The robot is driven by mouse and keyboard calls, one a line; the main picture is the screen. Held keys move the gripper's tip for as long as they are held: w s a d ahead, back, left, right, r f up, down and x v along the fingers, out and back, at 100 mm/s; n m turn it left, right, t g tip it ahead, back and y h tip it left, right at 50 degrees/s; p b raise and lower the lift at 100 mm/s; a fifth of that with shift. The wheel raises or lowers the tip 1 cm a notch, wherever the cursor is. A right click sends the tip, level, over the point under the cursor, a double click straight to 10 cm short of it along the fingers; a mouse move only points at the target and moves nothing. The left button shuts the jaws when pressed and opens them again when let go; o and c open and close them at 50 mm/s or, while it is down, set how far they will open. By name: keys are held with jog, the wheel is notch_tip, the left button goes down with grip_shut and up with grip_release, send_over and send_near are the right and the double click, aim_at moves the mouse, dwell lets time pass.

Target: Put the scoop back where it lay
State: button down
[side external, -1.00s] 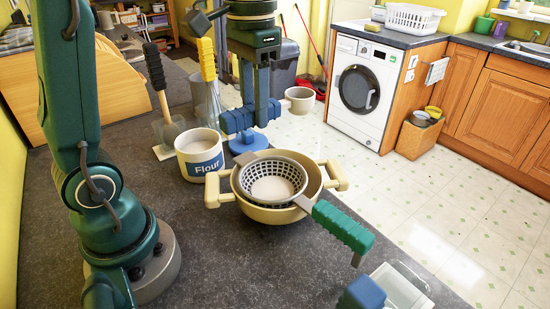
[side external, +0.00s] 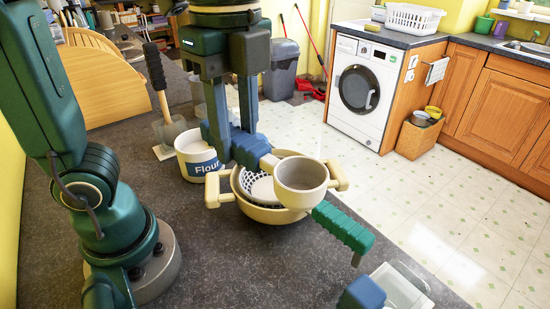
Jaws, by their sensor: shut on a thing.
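My gripper (side external: 232,128) is shut on the blue handle (side external: 250,150) of the scoop. The scoop's beige round cup (side external: 300,190) sticks out to the right, mouth up, and looks empty inside. In the picture it overlaps the pot and the sieve, and it appears to be held above them. The beige two-handled pot (side external: 222,186) holds the grey sieve (side external: 242,182), which has white stuff in it. The sieve's green handle (side external: 343,227) reaches out to the lower right. The Flour canister (side external: 195,164) stands behind, partly hidden by my gripper.
A spatula with a dark handle (side external: 155,66) stands behind the canister. A clear container (side external: 398,285) and a blue block (side external: 362,292) sit at the counter's front right. The dark counter (side external: 230,260) is clear in front of the pot.

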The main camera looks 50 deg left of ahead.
jog(key=shift+s+d+m, duration=0.35)
jog(key=shift+s+m, duration=0.2)
jog(key=shift+m, duration=0.25)
send_over(244, 265)
notch_tip(244, 265, down, 14)
jog(key=shift+f+m, duration=0.2)
jog(key=shift+m, duration=0.1)
jog(key=shift+f, duration=0.1)
jog(key=shift+f, duration=2.8)
jog(key=shift+f, duration=0.65)
jog(key=c, duration=0.5)
grip_release()
